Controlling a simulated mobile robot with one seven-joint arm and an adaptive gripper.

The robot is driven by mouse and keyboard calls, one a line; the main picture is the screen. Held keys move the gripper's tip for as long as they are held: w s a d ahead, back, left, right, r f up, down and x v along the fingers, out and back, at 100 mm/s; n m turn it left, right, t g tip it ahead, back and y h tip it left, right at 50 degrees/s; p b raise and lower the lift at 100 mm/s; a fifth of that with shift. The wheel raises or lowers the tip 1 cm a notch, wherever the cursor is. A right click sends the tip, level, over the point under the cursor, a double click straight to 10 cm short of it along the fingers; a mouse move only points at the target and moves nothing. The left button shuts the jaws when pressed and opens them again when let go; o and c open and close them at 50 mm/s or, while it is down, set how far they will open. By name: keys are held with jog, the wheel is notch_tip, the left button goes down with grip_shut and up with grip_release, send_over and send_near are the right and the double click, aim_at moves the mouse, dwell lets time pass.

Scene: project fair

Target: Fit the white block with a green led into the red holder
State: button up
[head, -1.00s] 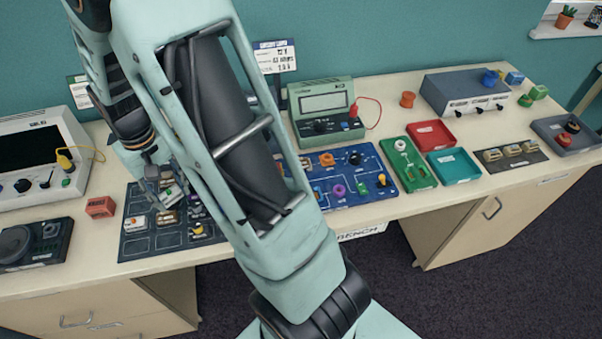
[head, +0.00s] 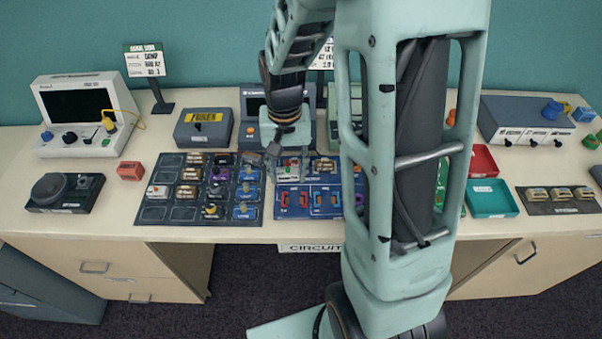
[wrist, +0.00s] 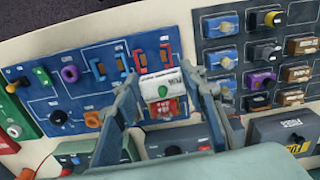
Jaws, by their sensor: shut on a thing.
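My gripper (wrist: 168,94) is shut on the white block with a green led (wrist: 161,87). In the head view my gripper (head: 283,152) is over the back part of the blue circuit board (head: 279,183), with the block (head: 290,164) between its fingers. Two red holders are side by side near the board's front edge. One red holder (wrist: 166,55) is just beyond the block in the wrist view, and the other red holder (wrist: 140,60) is beside it. They also show in the head view (head: 285,200). The block appears apart from both. Part of the board is hidden under the gripper.
Two blue holders (wrist: 98,68) sit beside the red ones. A dark parts tray (head: 153,212) with several blocks lies left of the board. A fuse box (head: 203,128) and meters stand behind. My arm hides the board's right part.

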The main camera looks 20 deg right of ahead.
jog(key=s, duration=0.1)
jog(key=b, duration=0.6)
send_over(295, 204)
jog(key=shift+m, duration=0.4)
jog(key=shift+f, duration=3.8)
jog(key=shift+f+b, duration=0.6)
jog(key=shift+f, duration=0.05)
jog(key=o, duration=1.2)
jog(key=shift+o, duration=0.7)
jog(key=o, duration=0.4)
jog(key=shift+r, duration=0.15)
jog(key=shift+r+p, duration=3.05)
jog(key=shift+r, duration=0.85)
